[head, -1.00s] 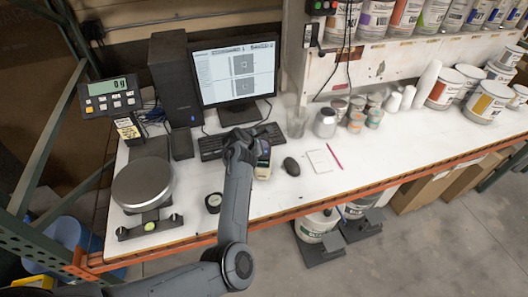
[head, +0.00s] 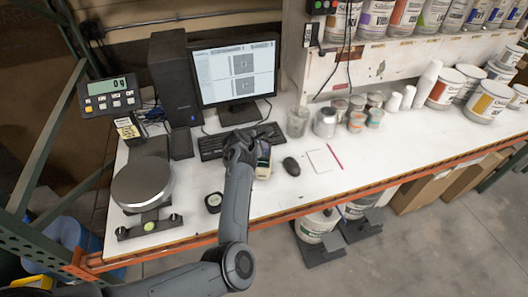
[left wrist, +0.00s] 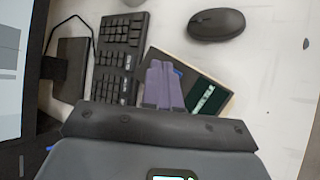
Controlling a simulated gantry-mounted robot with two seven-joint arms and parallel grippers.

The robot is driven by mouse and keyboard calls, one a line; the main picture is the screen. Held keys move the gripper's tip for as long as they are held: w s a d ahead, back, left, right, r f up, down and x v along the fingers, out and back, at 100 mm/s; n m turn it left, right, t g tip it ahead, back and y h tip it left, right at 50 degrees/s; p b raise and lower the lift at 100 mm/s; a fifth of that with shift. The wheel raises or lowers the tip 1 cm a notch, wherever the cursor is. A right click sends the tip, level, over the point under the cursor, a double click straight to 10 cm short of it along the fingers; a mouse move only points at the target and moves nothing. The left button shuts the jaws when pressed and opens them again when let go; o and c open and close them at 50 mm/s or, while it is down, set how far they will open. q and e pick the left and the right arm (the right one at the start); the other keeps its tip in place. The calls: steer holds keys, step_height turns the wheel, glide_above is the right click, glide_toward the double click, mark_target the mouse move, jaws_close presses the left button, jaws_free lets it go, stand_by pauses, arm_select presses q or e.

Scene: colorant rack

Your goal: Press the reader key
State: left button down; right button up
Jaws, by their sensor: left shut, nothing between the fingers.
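The reader (head: 264,161) is a small handheld device on the white bench, in front of the keyboard. In the head view my left gripper (head: 240,150) is over its left side and hides part of it. The key itself is not clearly visible. My right gripper is not in view.
A keyboard (head: 211,147) lies behind the reader and a black mouse (head: 291,166) to its right. A monitor (head: 236,75) stands at the back.

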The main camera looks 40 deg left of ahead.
arm_select(q)
steer(key=shift+f, duration=0.35)
stand_by(0.6)
steer(key=shift+r, duration=0.15)
steer(key=shift+r+p, duration=0.6)
steer(key=shift+r, duration=0.05)
steer(key=shift+r, duration=0.1)
step_height(320, 180, up, 5)
steer(key=p, duration=0.4)
steer(key=shift+p, duration=0.3)
stand_by(0.5)
